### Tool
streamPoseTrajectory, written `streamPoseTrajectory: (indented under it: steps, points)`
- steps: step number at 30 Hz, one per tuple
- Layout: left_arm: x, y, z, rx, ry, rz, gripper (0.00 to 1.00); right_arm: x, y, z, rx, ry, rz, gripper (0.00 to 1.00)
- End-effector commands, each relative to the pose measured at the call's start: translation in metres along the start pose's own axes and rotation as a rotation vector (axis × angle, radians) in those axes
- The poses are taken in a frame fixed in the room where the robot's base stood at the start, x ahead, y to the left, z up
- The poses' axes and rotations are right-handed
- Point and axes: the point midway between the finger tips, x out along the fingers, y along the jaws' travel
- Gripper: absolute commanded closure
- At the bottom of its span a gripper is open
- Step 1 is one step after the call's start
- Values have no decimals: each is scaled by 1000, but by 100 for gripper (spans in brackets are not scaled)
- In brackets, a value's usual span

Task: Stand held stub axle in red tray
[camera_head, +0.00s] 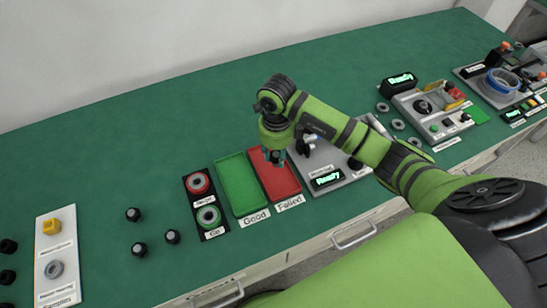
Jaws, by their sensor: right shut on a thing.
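The red tray (283,182), marked "Failed", lies on the green bench beside the green tray. My right gripper (273,158) points down over the upper middle part of the red tray. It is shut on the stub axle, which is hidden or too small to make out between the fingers. I cannot tell whether the axle touches the tray floor. My left gripper is not in view.
The green tray (238,184), marked "Good", is just left of the red one. A button panel (205,205) stands further left, near several loose black parts (133,214). A device with a "Ready" display (327,180) is close on the right.

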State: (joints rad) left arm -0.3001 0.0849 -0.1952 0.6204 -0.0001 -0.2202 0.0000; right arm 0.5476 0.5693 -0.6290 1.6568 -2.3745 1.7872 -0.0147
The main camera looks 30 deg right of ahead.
Motion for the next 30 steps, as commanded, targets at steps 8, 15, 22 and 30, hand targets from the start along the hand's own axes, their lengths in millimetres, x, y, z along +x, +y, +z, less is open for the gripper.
streamPoseTrajectory:
  steps: [8, 15, 22, 30]
  points:
    - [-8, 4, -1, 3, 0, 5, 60, 15, -3, 11, 0, 3, 2, 100]
    - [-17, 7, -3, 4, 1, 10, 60, 45, -4, 11, 0, 1, 0, 100]
    - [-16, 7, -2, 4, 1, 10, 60, 47, -4, 12, -2, -1, -2, 100]
    - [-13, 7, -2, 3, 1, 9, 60, 51, -4, 11, -1, 0, -1, 44]
